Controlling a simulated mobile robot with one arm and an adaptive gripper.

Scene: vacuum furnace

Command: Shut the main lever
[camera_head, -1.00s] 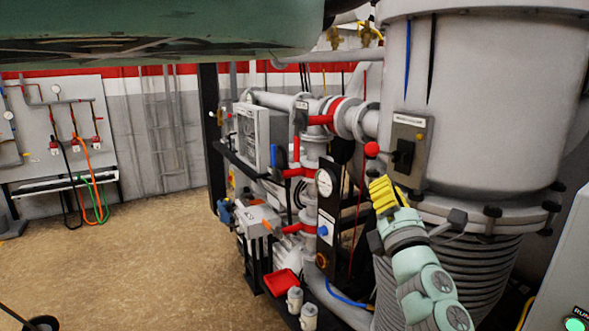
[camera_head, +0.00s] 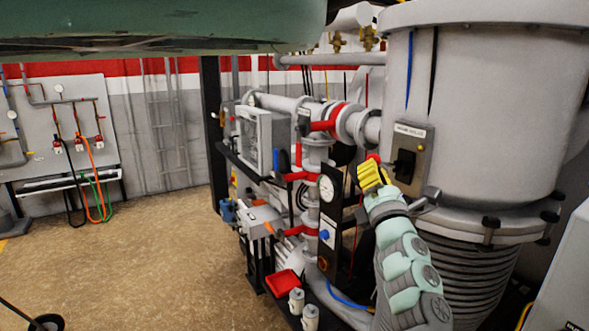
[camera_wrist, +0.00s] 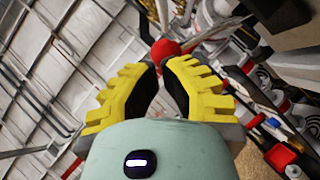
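The main lever is a black handle with a red ball knob (camera_head: 373,158) on a grey switch plate (camera_head: 411,160), fixed to the big grey vessel. The knob is partly hidden by my gripper (camera_head: 371,174), whose yellow fingers are right at it. In the wrist view the knob (camera_wrist: 165,48) sits at the far end of my two yellow fingers (camera_wrist: 159,66), just past the tips. A narrow gap shows between the fingers, with nothing held in it. Whether a fingertip touches the knob is not clear.
Grey pipes with red valve handles (camera_head: 325,125) and a pressure gauge (camera_head: 326,188) stand left of my gripper. A metal clamp ring (camera_head: 500,232) runs round the vessel below the plate. A grey cabinet (camera_head: 565,270) is at right. Open floor (camera_head: 140,260) lies at left.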

